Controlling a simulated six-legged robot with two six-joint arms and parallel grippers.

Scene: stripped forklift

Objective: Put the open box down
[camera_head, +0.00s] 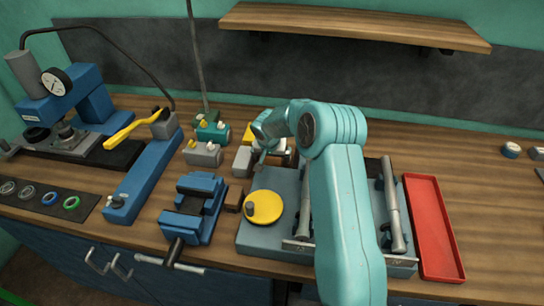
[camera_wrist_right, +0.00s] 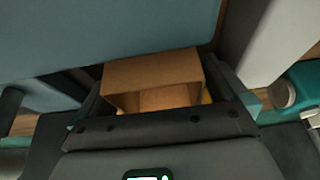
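The open box (camera_wrist_right: 150,75) is brown, with its open side facing my right wrist camera. It sits between the two dark fingers of my right gripper (camera_wrist_right: 160,100), which flank it closely on both sides; the gripper appears shut on it. In the head view my right gripper (camera_head: 268,152) is low over the workbench, behind the grey tray with the yellow disc. My own arm and wrist hide most of the box there. My left gripper is not in view.
A grey tray (camera_head: 252,239) with a yellow disc and metal cylinders stands in front. A red tray (camera_head: 433,228) lies at its right. A blue vise (camera_head: 193,207), grey block (camera_head: 203,154) and teal block (camera_head: 212,132) stand left.

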